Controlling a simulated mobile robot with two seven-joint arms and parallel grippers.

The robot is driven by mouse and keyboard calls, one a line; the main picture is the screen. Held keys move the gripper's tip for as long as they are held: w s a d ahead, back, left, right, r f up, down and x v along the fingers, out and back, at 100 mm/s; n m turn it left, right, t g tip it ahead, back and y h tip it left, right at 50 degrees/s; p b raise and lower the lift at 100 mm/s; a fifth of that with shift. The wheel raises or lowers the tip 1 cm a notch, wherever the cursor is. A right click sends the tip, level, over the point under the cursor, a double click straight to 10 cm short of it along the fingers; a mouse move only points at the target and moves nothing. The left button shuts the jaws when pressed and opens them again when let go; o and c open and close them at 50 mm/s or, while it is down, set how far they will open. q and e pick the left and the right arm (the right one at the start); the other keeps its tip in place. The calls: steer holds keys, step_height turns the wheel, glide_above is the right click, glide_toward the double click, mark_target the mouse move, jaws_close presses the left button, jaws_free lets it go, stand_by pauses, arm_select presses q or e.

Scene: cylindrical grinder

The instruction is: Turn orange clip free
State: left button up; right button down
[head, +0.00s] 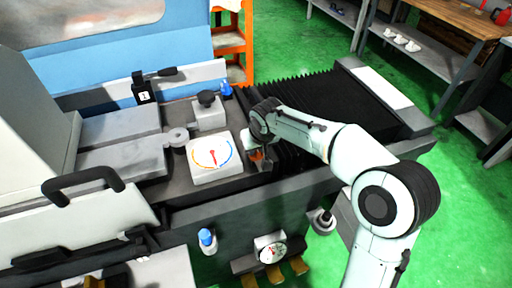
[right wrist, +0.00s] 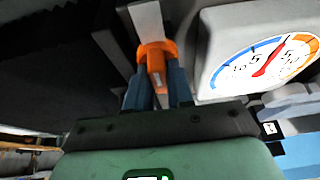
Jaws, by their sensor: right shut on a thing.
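The orange clip (right wrist: 157,65) sits in the middle of the right wrist view, against the end of a grey metal bar (right wrist: 147,22). My right gripper (right wrist: 158,88) is shut on the clip, with its blue-grey fingers on either side of it. In the head view a bit of the orange clip (head: 257,155) shows below the wrist of my right arm, just right of the white gauge box. My right gripper (head: 262,160) is mostly hidden there by its own wrist. My left gripper is not in view.
The white gauge box (head: 215,157) with a red needle stands close beside the right gripper. Black bellows (head: 310,92) lie behind my arm. A grey block with a black knob (head: 208,110) stands behind the gauge. A blue-capped bottle (head: 207,240) is at the front.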

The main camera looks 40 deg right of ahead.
steer(key=shift+f, duration=0.1)
stand_by(0.3)
steer(key=c, duration=1.1)
jaws_free()
steer(key=p+v, duration=0.1)
steer(key=v, duration=1.2)
steer(key=shift+r, duration=0.25)
